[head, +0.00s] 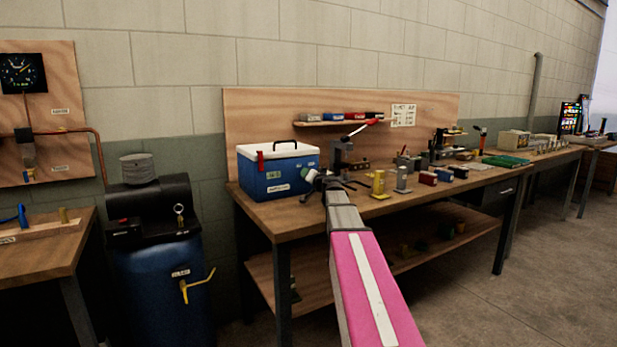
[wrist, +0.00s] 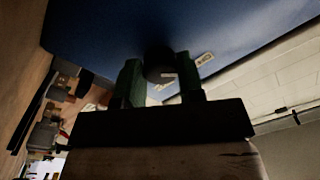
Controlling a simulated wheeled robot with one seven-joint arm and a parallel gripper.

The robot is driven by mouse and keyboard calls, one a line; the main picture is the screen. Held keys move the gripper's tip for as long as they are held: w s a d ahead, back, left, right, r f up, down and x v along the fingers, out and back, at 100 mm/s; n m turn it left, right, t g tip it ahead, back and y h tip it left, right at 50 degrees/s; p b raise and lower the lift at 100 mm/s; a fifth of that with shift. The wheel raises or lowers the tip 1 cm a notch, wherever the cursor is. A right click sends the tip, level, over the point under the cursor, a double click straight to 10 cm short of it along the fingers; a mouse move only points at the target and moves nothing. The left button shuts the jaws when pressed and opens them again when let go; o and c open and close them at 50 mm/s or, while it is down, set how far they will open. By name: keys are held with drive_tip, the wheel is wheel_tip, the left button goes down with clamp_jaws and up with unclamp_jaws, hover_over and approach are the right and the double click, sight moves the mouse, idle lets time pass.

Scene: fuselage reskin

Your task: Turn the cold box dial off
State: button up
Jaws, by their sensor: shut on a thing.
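The cold box (head: 262,179) is blue with a white lid and stands on the left part of the workbench. In the wrist view its blue wall (wrist: 105,28) fills the top. The dial (wrist: 158,63) is a dark round knob on that wall. My gripper (wrist: 160,76) has its two green fingers on either side of the knob and is shut on it. In the head view my gripper (head: 318,183) reaches the right end of the box, and the dial's face and marks cannot be read.
The workbench (head: 300,222) holds a dark clamp-like tool (head: 342,155) close behind my gripper, and a yellow block (head: 378,183) and several small items to the right. A blue drum (head: 160,285) stands left of the bench. Open floor (head: 540,270) lies at the right.

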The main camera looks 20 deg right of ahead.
idle(0.4)
drive_tip(key=o, duration=0.9)
drive_tip(key=v, duration=1.1)
